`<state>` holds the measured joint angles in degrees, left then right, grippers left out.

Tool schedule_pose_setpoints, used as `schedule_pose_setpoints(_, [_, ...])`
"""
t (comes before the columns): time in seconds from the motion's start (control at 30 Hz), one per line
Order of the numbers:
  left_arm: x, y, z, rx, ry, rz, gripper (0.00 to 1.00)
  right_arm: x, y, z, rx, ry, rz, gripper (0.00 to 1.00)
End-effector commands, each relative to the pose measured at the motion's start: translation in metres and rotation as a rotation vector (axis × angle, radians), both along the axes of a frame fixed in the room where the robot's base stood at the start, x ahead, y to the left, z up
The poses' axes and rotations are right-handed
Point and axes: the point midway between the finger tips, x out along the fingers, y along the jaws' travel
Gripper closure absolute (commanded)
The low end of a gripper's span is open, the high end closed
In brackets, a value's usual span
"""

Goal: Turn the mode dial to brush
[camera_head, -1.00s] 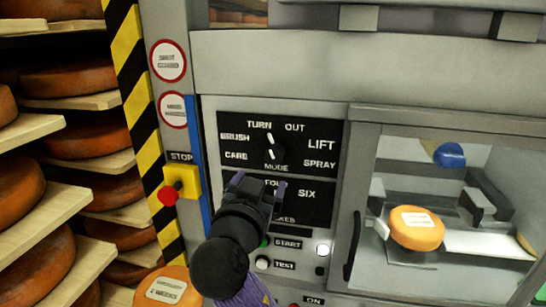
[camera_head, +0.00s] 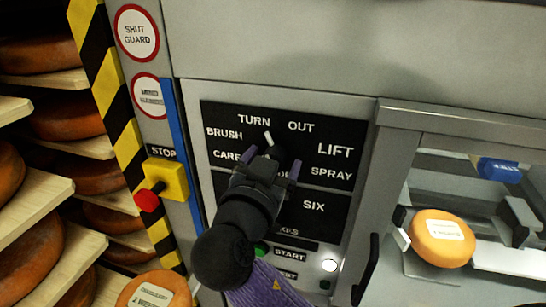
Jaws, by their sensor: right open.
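The mode dial (camera_head: 268,140) is on the upper black panel (camera_head: 222,114), with the labels TURN, OUT, BRUSH, CARE, LIFT and SPRAY around it. Its white pointer mark points up, slightly left, toward TURN. BRUSH (camera_head: 225,134) is at the panel's upper left. My right gripper (camera_head: 272,162) is open in front of the dial, its fingers to the left and right below the pointer. It hides the dial's lower part and most of the MODE label. Whether the fingers touch the dial I cannot tell. My left gripper is not in view.
A yellow stop box (camera_head: 172,176) with a red button (camera_head: 147,200) is left of the panel. A glazed door with a dark handle (camera_head: 368,272) stands at right, a cheese wheel (camera_head: 440,240) behind it. Shelves of cheese wheels (camera_head: 66,119) fill the left side.

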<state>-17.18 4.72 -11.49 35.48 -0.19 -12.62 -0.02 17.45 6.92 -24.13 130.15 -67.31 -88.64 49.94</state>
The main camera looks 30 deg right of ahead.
Motion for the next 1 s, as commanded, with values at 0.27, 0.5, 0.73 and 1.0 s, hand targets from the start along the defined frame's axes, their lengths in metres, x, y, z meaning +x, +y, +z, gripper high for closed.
schedule_pose_setpoints(0.27, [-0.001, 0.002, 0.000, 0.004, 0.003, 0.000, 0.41, 0.000, 0.000, 0.000, 0.000, 0.000, 0.000, 0.61])
schedule_pose_setpoints(0.5, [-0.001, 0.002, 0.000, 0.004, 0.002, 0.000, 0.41, 0.000, 0.000, 0.000, 0.000, 0.000, 0.000, 1.00])
schedule_pose_setpoints(0.73, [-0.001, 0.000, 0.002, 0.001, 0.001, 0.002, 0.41, 0.000, 0.000, 0.001, -0.019, 0.023, 0.000, 1.00])
schedule_pose_setpoints(1.0, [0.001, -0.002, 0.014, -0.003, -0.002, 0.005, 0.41, 0.000, 0.000, 0.002, -0.123, 0.146, 0.000, 1.00])
